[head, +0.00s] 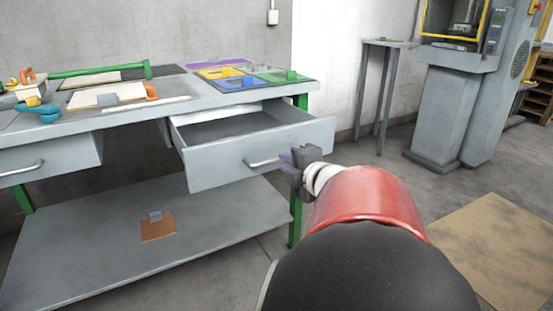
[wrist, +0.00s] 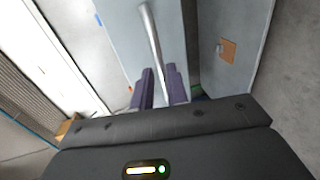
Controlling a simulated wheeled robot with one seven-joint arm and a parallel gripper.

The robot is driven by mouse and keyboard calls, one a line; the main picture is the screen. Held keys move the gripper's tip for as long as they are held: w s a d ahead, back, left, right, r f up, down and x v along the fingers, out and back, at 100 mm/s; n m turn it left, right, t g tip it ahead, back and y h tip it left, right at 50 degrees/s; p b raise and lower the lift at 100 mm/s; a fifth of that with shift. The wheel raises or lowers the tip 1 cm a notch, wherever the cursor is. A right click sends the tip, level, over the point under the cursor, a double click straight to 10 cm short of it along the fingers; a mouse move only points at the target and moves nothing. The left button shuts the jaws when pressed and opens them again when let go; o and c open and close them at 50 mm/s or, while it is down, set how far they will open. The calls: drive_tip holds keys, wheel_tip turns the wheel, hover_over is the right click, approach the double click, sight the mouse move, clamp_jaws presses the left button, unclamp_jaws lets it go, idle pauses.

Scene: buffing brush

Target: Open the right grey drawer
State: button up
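The right grey drawer (head: 225,165) is pulled well out from under the workbench, and its inside shows from above. Its front also shows in the wrist view (wrist: 118,35). Its metal bar handle (head: 262,162) is on the front and runs between my fingers in the wrist view (wrist: 151,35). My gripper (head: 288,159) is at the handle's right end. Its purple fingers (wrist: 160,84) lie close on both sides of the bar and appear shut on it. The exact contact is partly hidden.
The left grey drawer (head: 50,158) stands partly out. The bench top (head: 130,117) holds coloured trays, boards and a green-handled tool. A lower shelf (head: 90,250) carries a small brown board (head: 158,230). A machine (head: 450,110) stands at the right, with open floor before it.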

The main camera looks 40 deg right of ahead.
drive_tip(key=v, duration=0.3)
idle(0.5)
drive_tip(key=w+a+m+g+h, duration=0.2)
drive_tip(key=a+m+g+h, duration=0.1)
drive_tip(key=a+m, duration=0.7)
drive_tip(key=s+a+f+m+g+y, duration=0.2)
drive_tip(key=s+a+f+g+y, duration=0.1)
drive_tip(key=a, duration=0.6)
drive_tip(key=s+a+f+m+g+y, duration=0.3)
drive_tip(key=s+a+f, duration=0.3)
drive_tip(key=a, duration=0.4)
drive_tip(key=shift+s+a+f+g+y, duration=0.2)
drive_tip(key=shift+s+a+g+y, duration=0.1)
drive_tip(key=shift+s, duration=0.15)
drive_tip(key=shift+d+r+p, duration=0.15)
drive_tip(key=shift+d+p, duration=0.05)
drive_tip(key=shift+p, duration=0.1)
